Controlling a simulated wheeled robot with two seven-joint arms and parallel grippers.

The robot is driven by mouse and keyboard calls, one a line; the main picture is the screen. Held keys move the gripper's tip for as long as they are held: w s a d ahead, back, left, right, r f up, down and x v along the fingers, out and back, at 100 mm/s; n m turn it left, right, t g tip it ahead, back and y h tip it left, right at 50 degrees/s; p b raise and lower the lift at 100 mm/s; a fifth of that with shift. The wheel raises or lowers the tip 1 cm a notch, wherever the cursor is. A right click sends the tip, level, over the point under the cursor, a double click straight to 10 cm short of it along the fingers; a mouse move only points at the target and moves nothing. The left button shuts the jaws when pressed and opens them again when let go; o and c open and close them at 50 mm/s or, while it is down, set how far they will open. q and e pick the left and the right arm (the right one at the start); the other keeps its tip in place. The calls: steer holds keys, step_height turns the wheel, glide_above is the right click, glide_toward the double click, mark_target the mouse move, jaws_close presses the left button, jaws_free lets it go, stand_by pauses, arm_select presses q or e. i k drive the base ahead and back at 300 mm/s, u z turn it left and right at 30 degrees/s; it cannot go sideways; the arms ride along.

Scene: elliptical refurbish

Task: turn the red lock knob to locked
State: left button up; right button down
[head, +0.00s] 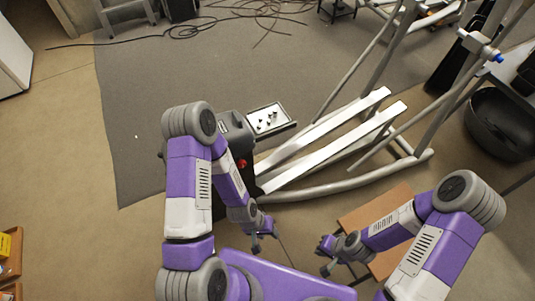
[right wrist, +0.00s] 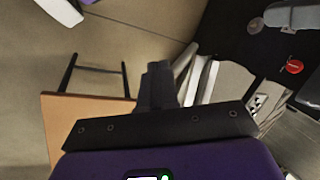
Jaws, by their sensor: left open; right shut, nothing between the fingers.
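The red lock knob (head: 243,163) is on the dark housing (head: 236,128) of the elliptical machine, partly behind my left arm in the head view. It also shows as a small red disc near the right edge of the right wrist view (right wrist: 294,67). It is too small to tell which way it is turned. My left gripper (head: 268,240) is open and empty, below and to the right of the knob, apart from it. My right gripper (head: 324,258) is further right and lower, shut and empty. Its closed fingers (right wrist: 157,88) point up in the right wrist view, well left of the knob.
A white tray (head: 268,112) with several small dark parts sits beside the housing. Pale foot rails (head: 335,125) and curved grey tubes extend to the right. A wooden stool (head: 377,222) stands near my right arm. Cables lie on the mat at the back.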

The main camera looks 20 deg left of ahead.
mark_target(242, 163)
steer(key=u, duration=0.55)
steer(key=k, duration=0.65)
steer(key=u, duration=1.15)
steer(key=i, duration=1.1)
steer(key=z, duration=0.45)
